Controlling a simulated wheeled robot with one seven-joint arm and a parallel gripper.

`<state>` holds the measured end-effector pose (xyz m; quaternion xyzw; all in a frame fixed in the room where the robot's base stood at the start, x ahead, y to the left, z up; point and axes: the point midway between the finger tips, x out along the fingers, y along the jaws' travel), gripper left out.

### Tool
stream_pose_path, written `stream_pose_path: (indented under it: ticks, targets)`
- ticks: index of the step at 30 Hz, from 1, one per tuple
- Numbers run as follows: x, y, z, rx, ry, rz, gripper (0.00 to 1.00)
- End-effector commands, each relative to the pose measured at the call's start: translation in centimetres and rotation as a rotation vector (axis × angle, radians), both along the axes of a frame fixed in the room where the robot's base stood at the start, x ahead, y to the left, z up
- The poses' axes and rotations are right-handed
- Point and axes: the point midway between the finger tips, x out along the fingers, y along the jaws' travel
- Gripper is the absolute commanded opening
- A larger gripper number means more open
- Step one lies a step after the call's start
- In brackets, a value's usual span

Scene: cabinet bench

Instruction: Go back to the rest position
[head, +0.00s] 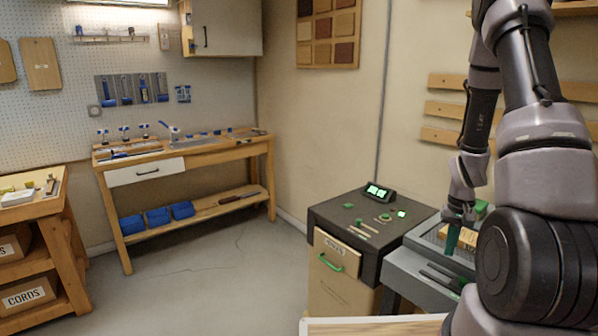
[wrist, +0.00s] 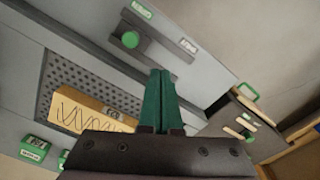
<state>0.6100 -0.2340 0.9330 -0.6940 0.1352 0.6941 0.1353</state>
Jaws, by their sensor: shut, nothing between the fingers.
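My gripper (wrist: 160,97) has green fingers that are pressed together with nothing between them. In the head view my gripper (head: 452,238) points down over the grey bench with the perforated bed at the right. A tan block with wavy dark lines (wrist: 88,112) lies on the perforated bed (wrist: 72,75), to the left of the fingers in the wrist view. In the head view the block (head: 463,240) is partly hidden behind the fingers. The gripper's height above the bed is hard to tell.
A dark-topped cabinet (head: 335,215) with a green handle and small loose items stands left of the grey bench. A grey panel with a green knob (wrist: 130,40) is beside the bed. A wooden workbench (head: 190,150) stands at the back. The floor between is clear.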

Motion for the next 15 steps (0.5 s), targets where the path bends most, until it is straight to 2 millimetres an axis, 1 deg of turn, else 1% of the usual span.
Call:
stream_pose_path:
  ticks: [3, 5, 8, 11, 12, 14, 15]
  targets:
    - [0.0, 0.0, 0.1, 0.000, -0.001, 0.000, 0.00]
    - [0.2, 0.1, 0.5, 0.000, -0.008, 0.000, 0.00]
    - [0.9, 0.8, 2.7, 0.001, -0.038, -0.001, 0.00]
    - [1.7, 2.1, 6.6, 0.006, -0.089, -0.004, 0.00]
    - [1.9, 2.7, 8.5, 0.009, -0.113, -0.005, 0.00]
    - [2.1, 3.8, 11.5, 0.015, -0.151, -0.005, 0.00]
    - [2.1, 4.5, 13.3, 0.021, -0.175, -0.007, 0.00]
